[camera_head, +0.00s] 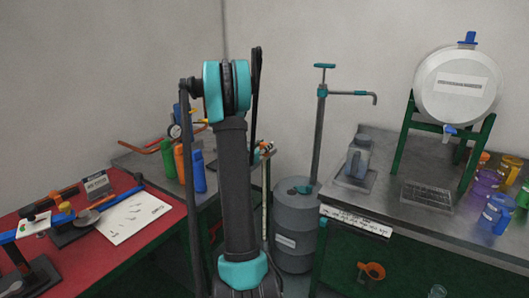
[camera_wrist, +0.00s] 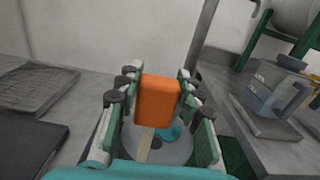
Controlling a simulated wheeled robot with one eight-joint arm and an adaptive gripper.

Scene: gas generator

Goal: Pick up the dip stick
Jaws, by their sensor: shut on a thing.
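The dip stick (camera_wrist: 158,102) has an orange block-shaped handle and a thin pale stick below it. My gripper (camera_wrist: 157,80) is shut on the orange handle, with a green-and-grey finger on each side. In the head view the pale stick (camera_head: 264,205) hangs upright just right of my arm, left of the grey drum (camera_head: 296,232). The gripper is mostly hidden behind my arm there. The drum top also shows below the handle in the wrist view. I cannot tell whether the stick's lower end touches anything.
A red bench (camera_head: 150,232) with tools and paper is at left; green, orange and blue bottles (camera_head: 198,172) stand behind it. A pump pipe (camera_head: 319,135) rises from the drum. The right metal bench (camera_head: 400,225) holds a jug (camera_head: 358,155), a white tank (camera_head: 459,85) and coloured containers.

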